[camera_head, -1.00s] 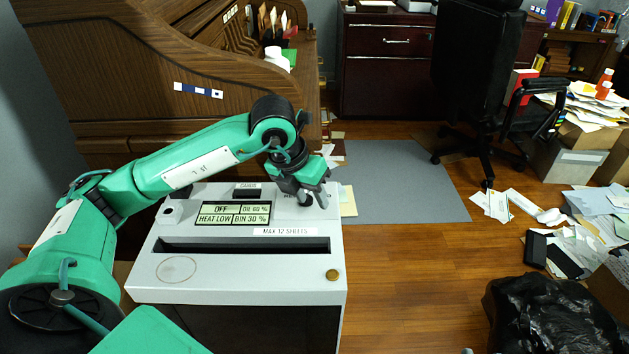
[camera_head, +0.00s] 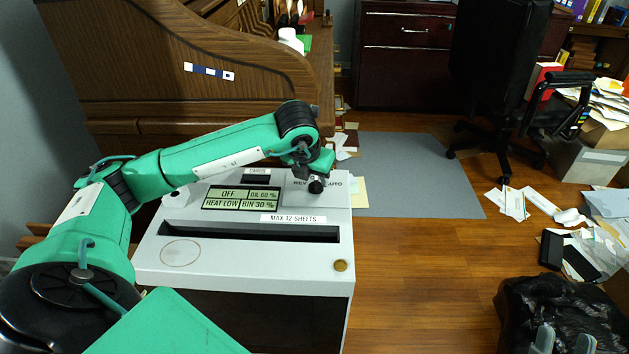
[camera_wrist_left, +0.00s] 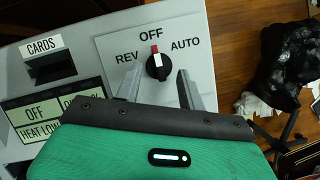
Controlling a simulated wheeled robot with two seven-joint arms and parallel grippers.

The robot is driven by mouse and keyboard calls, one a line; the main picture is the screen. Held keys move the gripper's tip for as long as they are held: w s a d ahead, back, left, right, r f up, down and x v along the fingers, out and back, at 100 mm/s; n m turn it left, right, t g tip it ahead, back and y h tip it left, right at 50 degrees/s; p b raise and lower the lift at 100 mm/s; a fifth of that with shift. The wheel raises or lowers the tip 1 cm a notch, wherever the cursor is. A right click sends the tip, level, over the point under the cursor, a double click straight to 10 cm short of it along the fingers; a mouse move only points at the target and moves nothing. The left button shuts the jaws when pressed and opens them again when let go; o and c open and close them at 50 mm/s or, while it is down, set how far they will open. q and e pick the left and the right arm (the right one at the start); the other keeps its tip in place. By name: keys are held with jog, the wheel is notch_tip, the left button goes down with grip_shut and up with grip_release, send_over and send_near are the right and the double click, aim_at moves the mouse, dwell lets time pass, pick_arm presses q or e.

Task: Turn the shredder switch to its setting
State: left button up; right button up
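In the left wrist view the switch's red mark points up at OFF, between the REV and AUTO labels. My left gripper (camera_wrist_left: 160,76) is open, with one finger on each side of the switch and gaps visible. In the head view the left gripper (camera_head: 316,183) hangs over the panel's back right corner and partly hides the switch. The display (camera_head: 242,198) reads OFF and HEAT LOW. My right gripper (camera_head: 565,342) shows only its two spread fingertips at the bottom right.
A CARDS slot (camera_wrist_left: 50,66) is left of the switch. The wooden desk (camera_head: 140,75) rises behind the shredder. A black bag (camera_head: 550,300), scattered papers and an office chair (camera_head: 500,70) are to the right. The floor right of the shredder is mostly clear.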

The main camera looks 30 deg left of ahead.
pick_arm(q)
jog(key=shift+w+f, duration=0.25)
jog(key=shift+f, duration=0.35)
pick_arm(e)
jog(key=shift+s+d+r+t, duration=0.2)
jog(key=shift+s+r+t, duration=0.1)
jog(key=shift+r+t, duration=0.15)
pick_arm(q)
grip_shut()
